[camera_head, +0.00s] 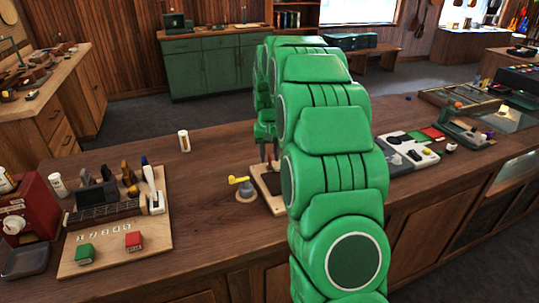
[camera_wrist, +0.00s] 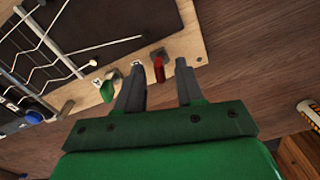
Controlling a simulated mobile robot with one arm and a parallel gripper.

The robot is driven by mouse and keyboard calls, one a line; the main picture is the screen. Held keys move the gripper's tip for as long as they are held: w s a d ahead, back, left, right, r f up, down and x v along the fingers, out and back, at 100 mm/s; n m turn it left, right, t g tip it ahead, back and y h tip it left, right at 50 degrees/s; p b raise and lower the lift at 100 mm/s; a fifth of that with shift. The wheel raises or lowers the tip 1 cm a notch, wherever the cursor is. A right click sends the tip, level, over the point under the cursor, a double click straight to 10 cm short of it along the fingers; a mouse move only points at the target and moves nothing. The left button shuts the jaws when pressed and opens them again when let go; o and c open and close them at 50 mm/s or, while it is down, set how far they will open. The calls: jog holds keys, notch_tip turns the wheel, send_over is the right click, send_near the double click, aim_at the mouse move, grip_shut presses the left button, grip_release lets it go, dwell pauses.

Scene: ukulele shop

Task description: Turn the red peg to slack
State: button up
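The red peg (camera_wrist: 158,69) stands at the edge of a light wooden board (camera_wrist: 88,101) in the wrist view. It has a thin shape and sits beside a small grey block. My gripper (camera_wrist: 159,63) is open, with one finger on each side of the red peg and visible gaps between; I cannot tell how deep the fingers reach. A green peg (camera_wrist: 108,88) is left of the left finger, and a blue peg (camera_wrist: 34,117) is farther left. In the head view my gripper (camera_head: 268,152) is above the board (camera_head: 265,190), partly hidden by my arm.
A yellow-handled piece (camera_head: 243,187) stands just left of the board on the wooden counter (camera_head: 215,165). A board with red and green blocks (camera_head: 115,255) lies at the left. The counter between is mostly clear.

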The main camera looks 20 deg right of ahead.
aim_at(269, 157)
notch_tip(269, 157, up, 6)
jog(key=shift+r, duration=0.75)
jog(key=s+a+r+n, duration=0.15)
jog(key=s+a, duration=0.35)
jog(key=s, duration=0.6)
jog(key=s+a+r, duration=0.3)
jog(key=s+a, duration=0.2)
jog(key=s, duration=0.5)
jog(key=s+a+f+g, duration=0.1)
jog(key=s+a+f, duration=0.1)
jog(key=s, duration=1)
jog(key=s+a+f+n, duration=0.1)
jog(key=s+a+f, duration=0.1)
jog(key=s, duration=1.1)
jog(key=shift+s+f+g, duration=0.25)
jog(key=shift+f+g, duration=0.15)
jog(key=shift+f, duration=0.4)
